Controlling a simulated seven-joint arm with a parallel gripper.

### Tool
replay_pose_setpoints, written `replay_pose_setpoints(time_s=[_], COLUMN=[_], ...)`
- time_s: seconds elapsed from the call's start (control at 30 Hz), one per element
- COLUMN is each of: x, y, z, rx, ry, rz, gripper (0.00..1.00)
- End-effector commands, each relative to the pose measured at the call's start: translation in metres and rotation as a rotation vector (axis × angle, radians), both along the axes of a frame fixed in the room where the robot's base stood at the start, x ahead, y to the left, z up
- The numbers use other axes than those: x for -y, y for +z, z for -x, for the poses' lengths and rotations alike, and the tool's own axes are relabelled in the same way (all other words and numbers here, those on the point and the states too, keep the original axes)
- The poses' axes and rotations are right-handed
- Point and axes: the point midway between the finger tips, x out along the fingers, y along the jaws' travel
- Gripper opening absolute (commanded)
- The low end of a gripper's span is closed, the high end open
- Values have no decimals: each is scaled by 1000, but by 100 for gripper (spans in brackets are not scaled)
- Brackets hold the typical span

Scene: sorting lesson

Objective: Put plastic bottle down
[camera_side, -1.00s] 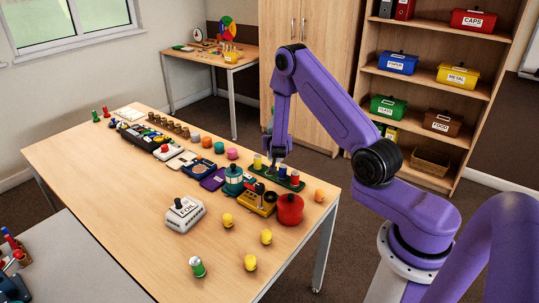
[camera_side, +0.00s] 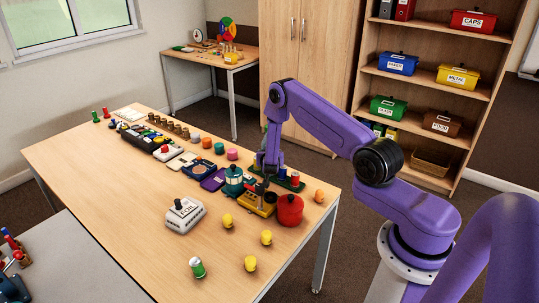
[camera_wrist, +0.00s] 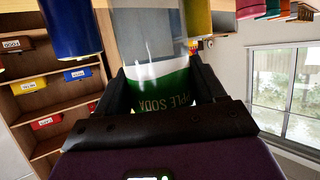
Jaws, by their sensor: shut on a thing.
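The plastic bottle (camera_wrist: 165,80) is clear, with a green label reading partly "APPLE SODA". It shows in the wrist view between the two dark fingers of my gripper (camera_wrist: 162,88), which is shut on it. In the side view my gripper (camera_side: 265,180) is low over the right part of the wooden table (camera_side: 130,205), near the green rack and a yellow-and-black device. The bottle is not clearly visible there, and I cannot tell whether its base touches anything.
A white box marked "FOIL" (camera_side: 184,216) and yellow pieces (camera_side: 266,237) stand nearer. The left front of the table is clear.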

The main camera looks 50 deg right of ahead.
Motion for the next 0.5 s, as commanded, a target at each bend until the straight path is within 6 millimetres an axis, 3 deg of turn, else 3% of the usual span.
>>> replay_pose_setpoints(time_s=[0.5], x=[0], y=[-8], z=[0], rx=[1], ry=[0], rz=[0], gripper=[41])
